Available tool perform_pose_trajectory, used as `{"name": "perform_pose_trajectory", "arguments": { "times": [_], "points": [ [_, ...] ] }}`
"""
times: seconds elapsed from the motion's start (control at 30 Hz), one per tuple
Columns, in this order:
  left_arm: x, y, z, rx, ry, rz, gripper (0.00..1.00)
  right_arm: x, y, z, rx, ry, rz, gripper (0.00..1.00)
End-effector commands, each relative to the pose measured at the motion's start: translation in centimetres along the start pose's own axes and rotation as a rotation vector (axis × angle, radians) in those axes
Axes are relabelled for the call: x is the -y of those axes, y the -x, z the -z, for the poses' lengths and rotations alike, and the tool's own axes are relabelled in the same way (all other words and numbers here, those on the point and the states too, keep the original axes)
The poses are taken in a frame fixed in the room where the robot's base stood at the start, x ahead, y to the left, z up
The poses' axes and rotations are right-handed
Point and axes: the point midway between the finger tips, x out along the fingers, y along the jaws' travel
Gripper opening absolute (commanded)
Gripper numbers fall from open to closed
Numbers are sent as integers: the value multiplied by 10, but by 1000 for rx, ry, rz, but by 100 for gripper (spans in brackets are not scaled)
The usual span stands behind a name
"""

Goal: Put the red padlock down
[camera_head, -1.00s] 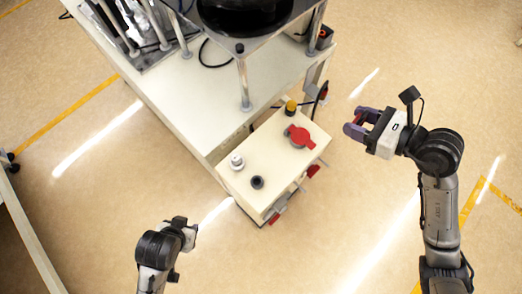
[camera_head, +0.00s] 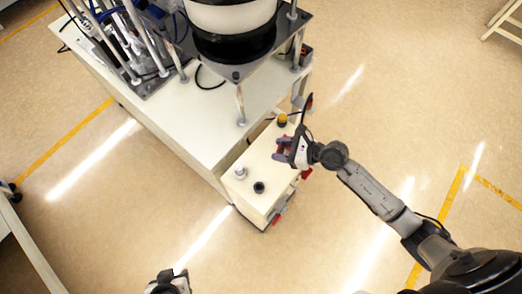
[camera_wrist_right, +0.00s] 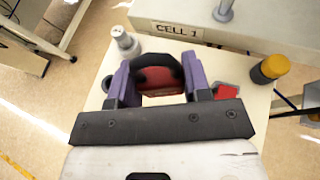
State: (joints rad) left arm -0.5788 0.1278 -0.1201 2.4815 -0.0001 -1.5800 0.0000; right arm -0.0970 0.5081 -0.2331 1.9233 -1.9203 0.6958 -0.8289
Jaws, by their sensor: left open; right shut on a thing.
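The red padlock (camera_wrist_right: 157,80) with its dark shackle is between the purple fingers of my right gripper (camera_wrist_right: 158,84) in the right wrist view. My right gripper (camera_head: 284,150) is shut on it, over the right side of the cream control box (camera_head: 262,203) in the head view. A red switch (camera_wrist_right: 227,91) on the box top is partly hidden behind the right finger. I cannot tell whether the padlock touches the box. My left gripper (camera_head: 170,284) is open at the bottom edge of the head view, partly cut off and away from the box.
The box top carries a yellow-topped button (camera_head: 282,120), a pale knob (camera_head: 240,173) and a black button (camera_head: 259,187). A white machine table (camera_head: 190,125) with a bowl feeder (camera_head: 232,35) stands behind. The floor right of the box is clear.

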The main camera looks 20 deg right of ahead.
Motion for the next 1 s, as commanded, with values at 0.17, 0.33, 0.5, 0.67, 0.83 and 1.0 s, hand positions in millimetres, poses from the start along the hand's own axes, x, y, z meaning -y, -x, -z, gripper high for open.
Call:
{"name": "perform_pose_trajectory", "arguments": {
  "times": [0.17, 0.33, 0.5, 0.67, 0.83, 1.0],
  "points": [
    [0, -8, -2, 2, 1, 0, 43, 7, -46, 7, 4, -2, -1, 20],
    [-1, -12, -4, 1, 4, -2, 43, 12, -77, 11, 3, -3, -2, 20],
    [-4, -14, -4, 1, 10, -8, 43, 15, -95, 14, 1, -1, -1, 20],
    [-4, -16, -4, 0, 13, -10, 43, 15, -100, 17, 0, -1, -2, 20],
    [-5, -23, -7, 0, 12, -10, 43, 15, -109, 39, -1, -5, -1, 20],
    [-4, -27, -9, 1, 9, -7, 43, 15, -114, 51, 0, -3, -1, 20]
  ]
}}
